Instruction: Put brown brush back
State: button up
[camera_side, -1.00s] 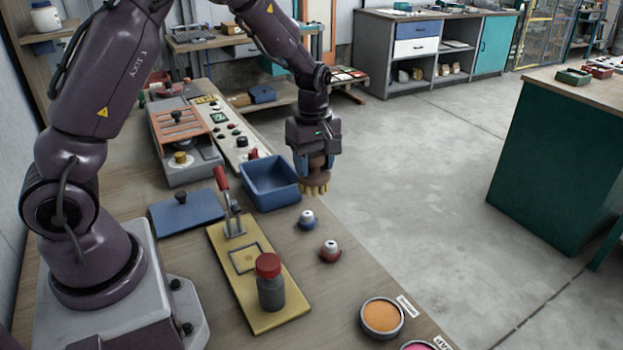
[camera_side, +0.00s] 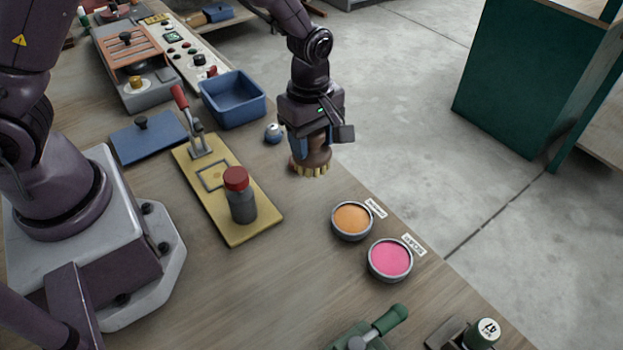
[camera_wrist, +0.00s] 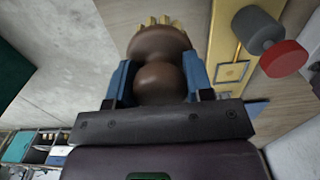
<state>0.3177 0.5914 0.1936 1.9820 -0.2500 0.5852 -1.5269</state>
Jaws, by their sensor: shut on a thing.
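My gripper (camera_side: 311,150) is shut on the brown brush (camera_side: 311,162), a rounded brown handle with short yellow bristles pointing down. In the side view it hangs over the right edge of the bench, above and left of the orange pot. In the wrist view the brush (camera_wrist: 159,62) sits between the two blue fingers. I cannot tell exactly how high the bristles are above the bench.
An orange pot (camera_side: 352,220) and a pink pot (camera_side: 390,260) stand by the bench edge.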

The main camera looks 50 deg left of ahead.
notch_tip(320, 180, down, 8)
jog(key=shift+r, duration=0.15)
dwell(0.4)
jog(key=o, duration=0.9)
